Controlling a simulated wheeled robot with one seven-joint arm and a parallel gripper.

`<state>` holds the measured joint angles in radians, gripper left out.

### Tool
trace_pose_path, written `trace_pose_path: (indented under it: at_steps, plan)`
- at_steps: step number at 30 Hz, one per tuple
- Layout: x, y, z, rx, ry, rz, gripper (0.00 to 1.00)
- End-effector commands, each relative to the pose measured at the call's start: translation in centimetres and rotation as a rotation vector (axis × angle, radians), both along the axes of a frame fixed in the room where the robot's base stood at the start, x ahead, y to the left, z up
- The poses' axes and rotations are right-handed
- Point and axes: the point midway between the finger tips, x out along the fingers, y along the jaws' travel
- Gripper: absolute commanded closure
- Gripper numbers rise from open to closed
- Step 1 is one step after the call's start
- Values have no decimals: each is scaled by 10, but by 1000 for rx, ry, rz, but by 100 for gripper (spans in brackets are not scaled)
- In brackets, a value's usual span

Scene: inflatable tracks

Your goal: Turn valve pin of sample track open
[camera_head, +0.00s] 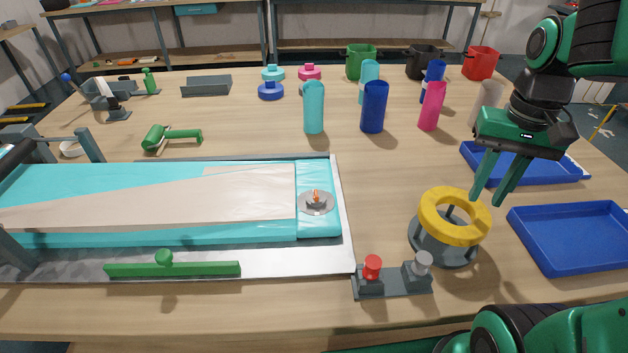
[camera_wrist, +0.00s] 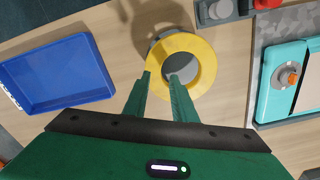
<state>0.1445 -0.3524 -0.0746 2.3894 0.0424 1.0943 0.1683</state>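The sample track (camera_head: 245,190) is a flat turquoise and beige inflatable on a grey tray at the left of the table. Its valve, a grey disc with a small orange pin (camera_head: 316,196), sits at the track's right end. The valve pin (camera_wrist: 290,77) also shows at the right of the wrist view. My gripper (camera_head: 487,200) is open and points down above the table, close to a yellow ring (camera_head: 456,215) on a grey stand. In the wrist view my gripper (camera_wrist: 160,78) has its fingers apart, over or near the ring's edge.
Two blue trays (camera_head: 590,268) lie to the right. A grey block with red and grey knobs (camera_head: 392,281) stands at the front. Several bottles (camera_head: 374,107) stand behind the track. A green bar (camera_head: 172,268) lies on the track's tray. Table between track and bottles is clear.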

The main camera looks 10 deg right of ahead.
Motion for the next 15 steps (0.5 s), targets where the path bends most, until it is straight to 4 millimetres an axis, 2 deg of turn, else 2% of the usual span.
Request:
trace_pose_path:
  at_steps: [1,5,6,10,15]
  plan:
    - [21,20,6,-1,2,47,76]
    - [62,73,19,-4,0,123,76]
    - [73,92,23,-5,-2,148,76]
    - [100,158,32,-6,-1,228,76]
    - [114,239,39,-6,-3,317,76]
